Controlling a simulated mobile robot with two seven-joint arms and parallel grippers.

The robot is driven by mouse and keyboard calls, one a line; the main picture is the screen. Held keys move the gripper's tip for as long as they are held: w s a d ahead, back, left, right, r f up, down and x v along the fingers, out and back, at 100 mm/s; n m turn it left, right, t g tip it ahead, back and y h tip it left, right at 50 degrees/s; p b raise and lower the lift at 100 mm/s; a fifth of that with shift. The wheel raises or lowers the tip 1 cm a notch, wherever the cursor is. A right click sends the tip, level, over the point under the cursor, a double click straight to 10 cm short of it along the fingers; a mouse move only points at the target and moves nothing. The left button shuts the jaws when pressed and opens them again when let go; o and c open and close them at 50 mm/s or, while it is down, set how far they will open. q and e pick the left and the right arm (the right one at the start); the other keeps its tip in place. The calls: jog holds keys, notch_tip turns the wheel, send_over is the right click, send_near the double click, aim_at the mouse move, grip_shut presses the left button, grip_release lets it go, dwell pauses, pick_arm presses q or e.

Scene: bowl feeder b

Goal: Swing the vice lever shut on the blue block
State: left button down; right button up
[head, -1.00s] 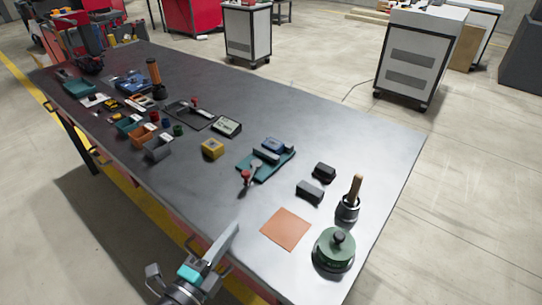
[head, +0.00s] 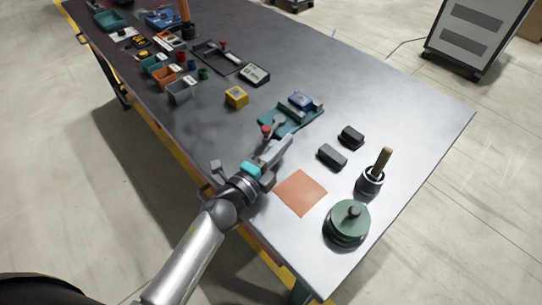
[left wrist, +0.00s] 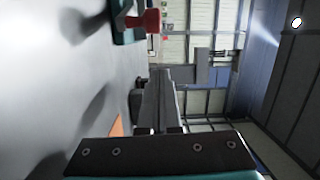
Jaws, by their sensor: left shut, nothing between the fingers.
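The teal vice (head: 284,123) stands on the metal table, with the blue block (head: 301,100) at its far end. Its lever ends in a red knob (head: 266,129) on the near side. The left wrist view shows the red knob (left wrist: 152,20) and part of the teal vice (left wrist: 124,34) at the top; the blue block cannot be made out there. My left gripper (head: 288,142) is shut and empty, in front of the vice with its fingertips to the right of the knob; contact is not clear. The shut fingers also show in the wrist view (left wrist: 160,80). My right gripper is not in view.
An orange square mat (head: 301,193) lies right of my gripper. Dark blocks (head: 332,155), a pot with a wooden handle (head: 370,182) and a green round lidded object (head: 347,222) stand beyond it. A yellow block (head: 236,97) stands left of the vice.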

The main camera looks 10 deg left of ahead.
aim_at(268, 132)
pick_arm(q)
jog(key=shift+x, duration=0.8)
jog(key=a, duration=0.2)
jog(key=shift+a+f, duration=0.15)
jog(key=shift+a, duration=0.85)
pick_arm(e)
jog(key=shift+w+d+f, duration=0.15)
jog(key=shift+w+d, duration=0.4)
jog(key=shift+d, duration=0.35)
pick_arm(q)
jog(key=shift+a, duration=0.15)
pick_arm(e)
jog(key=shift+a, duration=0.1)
pick_arm(q)
jog(key=shift+w+a+m+g+h, duration=0.15)
jog(key=shift+a+m+g+h, duration=0.15)
jog(key=shift+a+m+h, duration=0.3)
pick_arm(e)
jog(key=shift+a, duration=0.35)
pick_arm(q)
jog(key=shift+a, duration=0.15)
